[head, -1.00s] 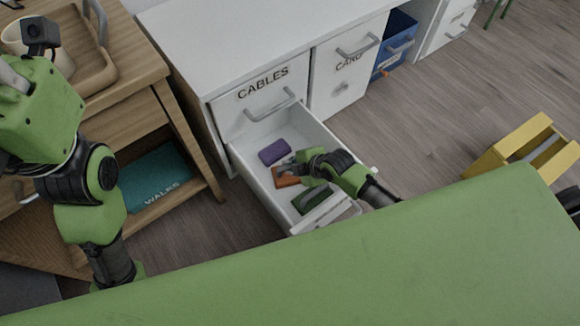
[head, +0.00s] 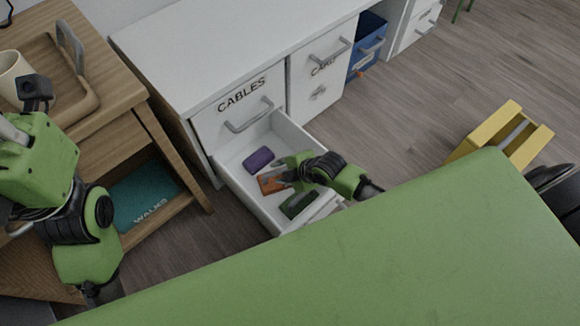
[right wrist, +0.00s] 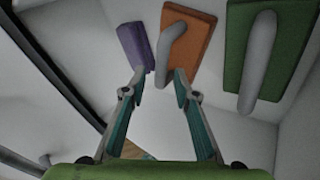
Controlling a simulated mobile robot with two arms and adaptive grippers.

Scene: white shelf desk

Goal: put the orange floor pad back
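My right gripper (head: 286,172) is inside the drawer over the orange pad. In the right wrist view its fingertips (right wrist: 161,76) are apart, with the lower end of the grey handle between them, and it holds nothing. My left arm shows at the left; its fingertips are out of the picture.
A blue bin (head: 367,47) sits in the white desk. A yellow box (head: 500,130) stands right, with free floor around it.

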